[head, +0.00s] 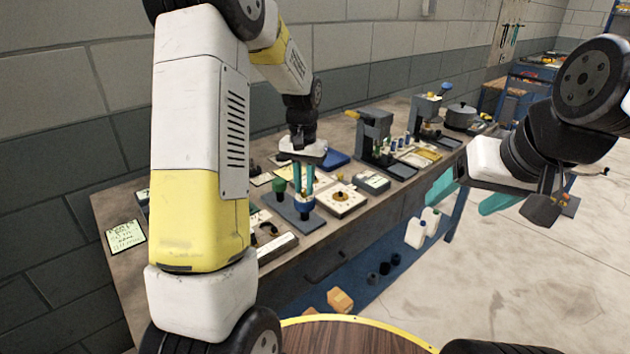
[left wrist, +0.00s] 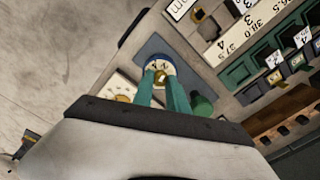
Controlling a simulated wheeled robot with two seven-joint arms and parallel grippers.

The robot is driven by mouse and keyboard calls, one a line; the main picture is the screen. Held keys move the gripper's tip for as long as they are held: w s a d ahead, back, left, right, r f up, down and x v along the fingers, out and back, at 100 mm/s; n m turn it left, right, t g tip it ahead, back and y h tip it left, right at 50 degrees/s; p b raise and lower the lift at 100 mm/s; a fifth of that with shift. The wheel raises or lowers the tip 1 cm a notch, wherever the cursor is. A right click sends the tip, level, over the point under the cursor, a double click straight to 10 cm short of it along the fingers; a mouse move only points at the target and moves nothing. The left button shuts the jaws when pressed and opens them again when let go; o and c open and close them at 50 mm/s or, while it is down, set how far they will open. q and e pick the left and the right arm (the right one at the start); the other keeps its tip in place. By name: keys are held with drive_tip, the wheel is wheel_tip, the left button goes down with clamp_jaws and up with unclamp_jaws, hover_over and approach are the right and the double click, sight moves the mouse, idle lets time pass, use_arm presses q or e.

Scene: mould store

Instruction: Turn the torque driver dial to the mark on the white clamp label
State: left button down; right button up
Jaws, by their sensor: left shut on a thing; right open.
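The torque driver dial (head: 306,204) is a small round piece on a dark grey base plate (head: 288,212) on the bench. In the left wrist view it shows as a white and blue disc with dark marks (left wrist: 153,65) and a brass-coloured centre. My left gripper (head: 303,192) points down with teal fingers shut on the dial; the fingers (left wrist: 160,83) also show in the left wrist view. The dial's exact setting is too small to read. I cannot tell which pale label is the clamp label. My right gripper (head: 471,195) is open and empty, right of the bench.
A green knob (head: 280,186) stands beside the dial on the same plate. A white box with a round dial (head: 340,200) sits close right. Grey presses (head: 374,135) and a pot (head: 460,114) stand further along. Bottles (head: 415,232) are below the bench; open floor lies right.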

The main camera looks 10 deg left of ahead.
use_arm(q)
drive_tip(key=n, duration=0.4)
idle(0.4)
drive_tip(key=shift+n, duration=0.4)
drive_tip(key=n, duration=0.3)
drive_tip(key=shift+n, duration=0.3)
drive_tip(key=shift+n, duration=1.8)
